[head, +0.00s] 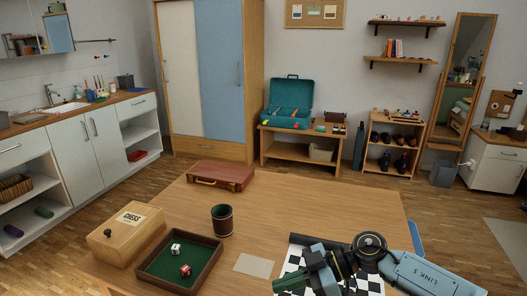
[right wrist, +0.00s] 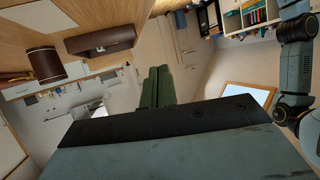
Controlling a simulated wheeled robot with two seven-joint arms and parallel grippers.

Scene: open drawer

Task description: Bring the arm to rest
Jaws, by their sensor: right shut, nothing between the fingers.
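My right arm (head: 420,272) comes in from the lower right of the head view, over the near right part of the wooden table (head: 320,200). My right gripper (head: 280,286) points left above the chessboard (head: 296,256) and hides part of it. Its green fingers are together and empty; they also show shut in the right wrist view (right wrist: 157,87). My left gripper is not in view.
Left of the gripper are a blank card (head: 254,265), a dice tray (head: 145,265) with two dice, a dark cup (head: 222,220) and a chess box (head: 125,233). A red-brown case (head: 220,175) lies at the far edge. The table's right middle is clear.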

